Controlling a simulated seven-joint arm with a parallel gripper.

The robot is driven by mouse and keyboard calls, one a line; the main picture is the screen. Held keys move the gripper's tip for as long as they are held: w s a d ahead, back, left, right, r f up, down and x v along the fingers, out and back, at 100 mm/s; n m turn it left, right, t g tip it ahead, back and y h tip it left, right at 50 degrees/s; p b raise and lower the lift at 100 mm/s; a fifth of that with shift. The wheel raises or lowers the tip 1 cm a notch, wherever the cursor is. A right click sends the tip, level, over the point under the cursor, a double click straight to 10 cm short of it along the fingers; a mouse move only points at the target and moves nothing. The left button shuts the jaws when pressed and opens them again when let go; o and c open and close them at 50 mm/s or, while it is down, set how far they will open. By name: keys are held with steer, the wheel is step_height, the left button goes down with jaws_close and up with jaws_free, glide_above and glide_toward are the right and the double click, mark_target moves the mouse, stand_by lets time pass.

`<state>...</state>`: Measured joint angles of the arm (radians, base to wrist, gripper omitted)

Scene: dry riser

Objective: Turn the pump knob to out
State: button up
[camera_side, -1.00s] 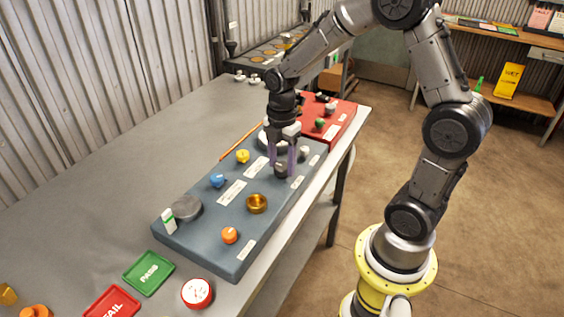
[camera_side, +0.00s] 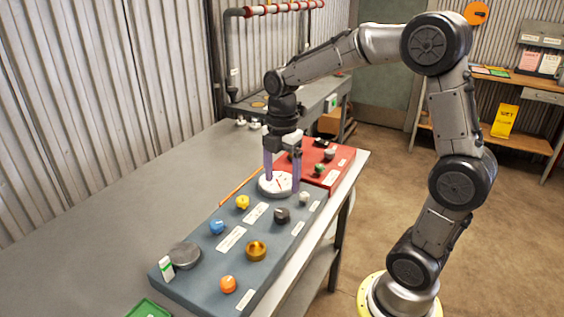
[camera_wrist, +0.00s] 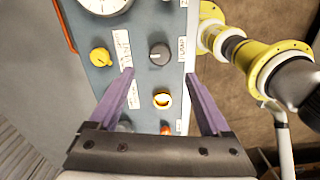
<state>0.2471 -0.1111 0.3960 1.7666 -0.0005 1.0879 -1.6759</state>
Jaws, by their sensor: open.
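The dark grey knob (camera_side: 281,214) sits on the blue-grey panel (camera_side: 197,289) beside a white label in the side view. In the wrist view the same dark knob (camera_wrist: 159,54) lies beyond the fingertips, next to a label that seems to read PUMP (camera_wrist: 182,48). A faint light mark shows on the knob, but I cannot read its setting surely. My gripper (camera_side: 281,185) is open, empty and raised above the panel, its purple fingers in front of the white gauge in the side view. In the wrist view my gripper (camera_wrist: 160,75) has its fingers wide apart.
The panel also bears a yellow knob (camera_side: 242,202), a blue knob (camera_side: 217,227), a brass ring-like knob (camera_side: 256,251), an orange knob (camera_side: 228,285) and the white gauge (camera_side: 270,190). A red box (camera_side: 343,157) stands behind. The grey bench left of the panel is clear.

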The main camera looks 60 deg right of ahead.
steer(key=shift+r, duration=2.1)
steer(key=s+a+r+m+t, duration=0.1)
steer(key=s+a+r+t, duration=0.2)
steer(key=s+a+r, duration=0.35)
steer(key=s+a+f+m+t, duration=0.1)
steer(key=s+f+m, duration=0.5)
steer(key=m, duration=0.9)
steer(key=shift+s+a+t, duration=0.3)
steer(key=shift+s+t, duration=0.5)
steer(key=shift+s, duration=0.75)
